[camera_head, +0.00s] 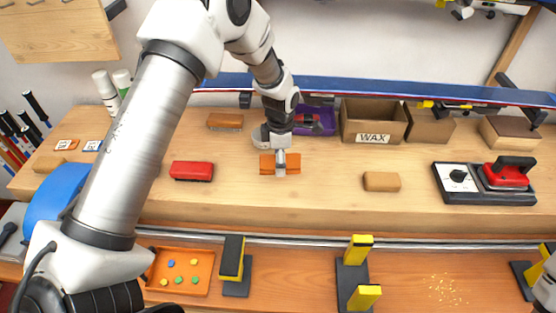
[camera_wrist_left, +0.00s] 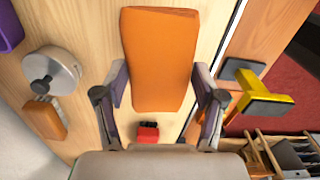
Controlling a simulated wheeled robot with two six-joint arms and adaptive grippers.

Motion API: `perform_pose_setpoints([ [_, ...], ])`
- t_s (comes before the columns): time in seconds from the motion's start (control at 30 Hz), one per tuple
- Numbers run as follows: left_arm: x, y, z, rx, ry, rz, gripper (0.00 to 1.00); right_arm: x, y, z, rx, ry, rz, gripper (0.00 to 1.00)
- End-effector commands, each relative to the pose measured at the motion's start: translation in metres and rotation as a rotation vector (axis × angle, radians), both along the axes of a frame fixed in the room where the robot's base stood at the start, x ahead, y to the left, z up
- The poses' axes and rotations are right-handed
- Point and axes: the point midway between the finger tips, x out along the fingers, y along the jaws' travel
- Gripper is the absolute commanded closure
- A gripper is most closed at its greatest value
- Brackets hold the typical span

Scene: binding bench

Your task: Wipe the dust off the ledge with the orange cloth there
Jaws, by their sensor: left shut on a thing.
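The orange cloth (camera_head: 293,164) is a flat, block-like piece at the middle of the wooden bench top. My left gripper (camera_head: 280,160) is over it, pointing down, and shut on it. In the left wrist view the cloth (camera_wrist_left: 160,40) lies lengthwise between the two fingers. I cannot tell whether it touches the bench top. The lower ledge (camera_head: 310,272) runs along the front, below a metal rail. A patch of yellowish dust specks (camera_head: 445,289) lies on its right part. My right gripper is not in view.
A red block (camera_head: 191,171) and a tan block (camera_head: 381,182) flank the cloth. Yellow-and-black clamps (camera_head: 360,275) (camera_head: 234,262) and an orange tray (camera_head: 180,271) with coloured pieces stand on the ledge. A WAX box (camera_head: 373,121) and a red-handled device (camera_head: 506,175) are behind and right.

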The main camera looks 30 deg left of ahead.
Motion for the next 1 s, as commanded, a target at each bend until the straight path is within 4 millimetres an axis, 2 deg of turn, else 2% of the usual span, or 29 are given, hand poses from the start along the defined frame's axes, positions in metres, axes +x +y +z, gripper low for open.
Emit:
perform_pose_setpoints([
  [0.03,0.001,-0.001,0.009,0.001,-0.001,-0.002,0.63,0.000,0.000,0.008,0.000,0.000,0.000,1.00],
  [0.23,0.001,-0.003,0.019,0.000,-0.001,-0.009,0.63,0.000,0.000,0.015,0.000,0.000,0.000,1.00],
  [0.8,0.002,-0.003,0.018,0.000,-0.001,-0.013,0.63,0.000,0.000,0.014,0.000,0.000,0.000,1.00],
  [0.97,0.005,-0.005,0.018,0.000,-0.002,-0.072,0.63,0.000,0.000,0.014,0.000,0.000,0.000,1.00],
  [1.0,0.001,-0.010,0.015,0.001,0.001,-0.095,0.63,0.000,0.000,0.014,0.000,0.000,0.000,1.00],
])
